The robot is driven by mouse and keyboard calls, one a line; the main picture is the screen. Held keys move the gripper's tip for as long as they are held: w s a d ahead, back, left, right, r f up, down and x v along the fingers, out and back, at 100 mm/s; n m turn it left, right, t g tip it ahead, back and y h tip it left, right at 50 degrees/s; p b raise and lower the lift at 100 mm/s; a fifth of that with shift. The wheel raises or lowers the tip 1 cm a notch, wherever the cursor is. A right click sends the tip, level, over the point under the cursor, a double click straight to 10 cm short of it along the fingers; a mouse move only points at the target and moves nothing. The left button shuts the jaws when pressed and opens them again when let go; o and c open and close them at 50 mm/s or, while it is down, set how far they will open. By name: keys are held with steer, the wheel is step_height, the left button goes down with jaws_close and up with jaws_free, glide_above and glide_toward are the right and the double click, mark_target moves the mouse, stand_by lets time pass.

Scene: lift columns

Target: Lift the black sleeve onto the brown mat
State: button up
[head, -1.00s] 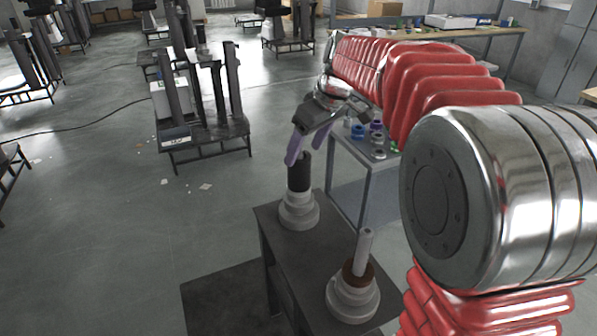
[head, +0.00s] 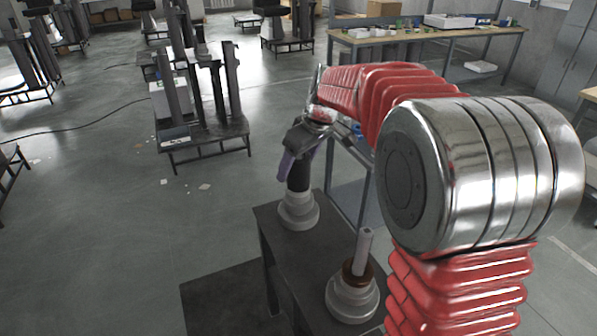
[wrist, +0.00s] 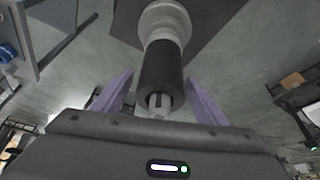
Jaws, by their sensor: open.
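The black sleeve (head: 299,179) stands upright on the far stepped white column (head: 298,211). The wrist view also shows the sleeve (wrist: 160,72), with a pale rod end inside its near opening. My gripper (head: 292,168) is at the sleeve's upper part, with its purple fingers open. In the wrist view the sleeve lies between the two fingers (wrist: 159,78), with a gap on each side. The brown mat (head: 349,280) is a brown ring-shaped patch around the pale upright rod (head: 363,252) of the nearer white column (head: 352,302). Nothing else sits on it.
Both columns stand on a dark table (head: 305,262). A grey side table (head: 348,190) stands just behind it, partly hidden by my arm. A workbench (head: 430,38) is at the back. Open floor (head: 130,250) lies to the left.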

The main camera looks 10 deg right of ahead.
steer(key=shift+x, duration=1.05)
steer(key=shift+r, duration=0.1)
steer(key=shift+c, duration=0.2)
steer(key=c, duration=1.2)
